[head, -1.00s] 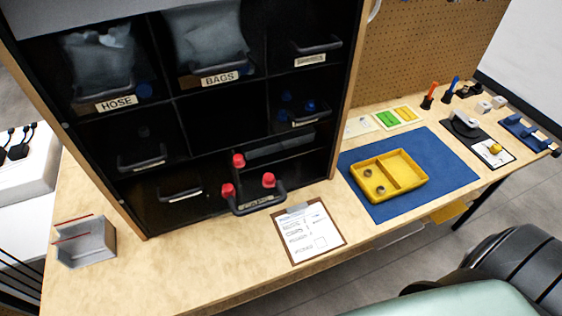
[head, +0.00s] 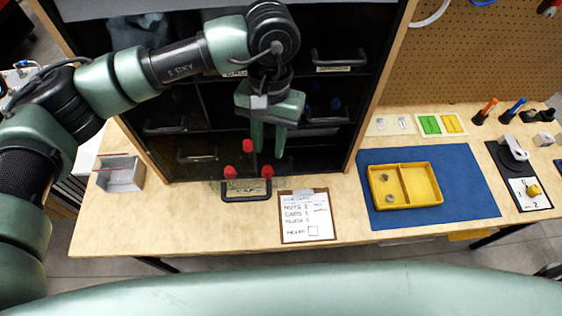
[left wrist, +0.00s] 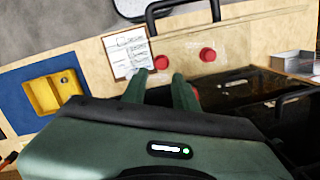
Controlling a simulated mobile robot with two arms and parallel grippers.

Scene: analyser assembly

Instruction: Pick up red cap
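Red caps stand in the open caps drawer at the bottom of the black cabinet. The back cap (head: 248,146) is beside my left gripper's fingers; two more, a left cap (head: 231,172) and a right cap (head: 267,171), are nearer the drawer front. My left gripper (head: 268,148) points down over the drawer, open, with nothing seen between its fingers. In the left wrist view two caps (left wrist: 161,62) (left wrist: 207,54) show clear beyond the fingers (left wrist: 160,92), and a third is partly hidden behind one finger. My right gripper is not in view.
The drawer handle (head: 247,195) juts over the bench. A clipboard (head: 306,217) lies right of it, then a yellow tray (head: 404,186) on a blue mat (head: 470,190). A grey bin (head: 121,176) stands left. The bench front is mostly clear.

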